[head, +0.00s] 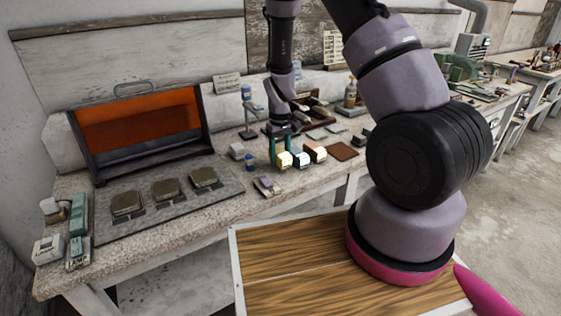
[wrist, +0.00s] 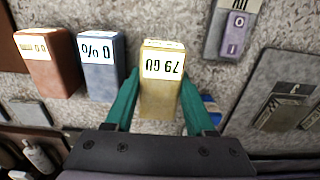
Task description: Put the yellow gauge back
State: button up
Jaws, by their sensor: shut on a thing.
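The yellow gauge (wrist: 160,97) is a small upright block with a white label on its end reading "79 GU" upside down. It also shows in the head view (head: 284,160) near the front of the stone bench. My gripper (wrist: 160,98) has its two teal fingers on either side of the gauge and is shut on it. In the head view my gripper (head: 284,150) reaches down from above. I cannot tell whether the gauge touches the bench. A blue-grey gauge (wrist: 101,75) marked "%" and a red-brown gauge (wrist: 47,72) stand in a row beside it.
A grey device with a purple face (wrist: 235,33) lies close by on the bench. A dark plate (wrist: 275,100) with a metal block lies at the right of the wrist view. The orange-lined booth (head: 138,125) stands at the left. Several blocks sit on the grey slab (head: 165,215).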

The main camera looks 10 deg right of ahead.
jog(key=shift+a+f, duration=0.1)
jog(key=shift+f, duration=1.1)
jog(key=shift+f, duration=0.15)
jog(key=o, duration=1.2)
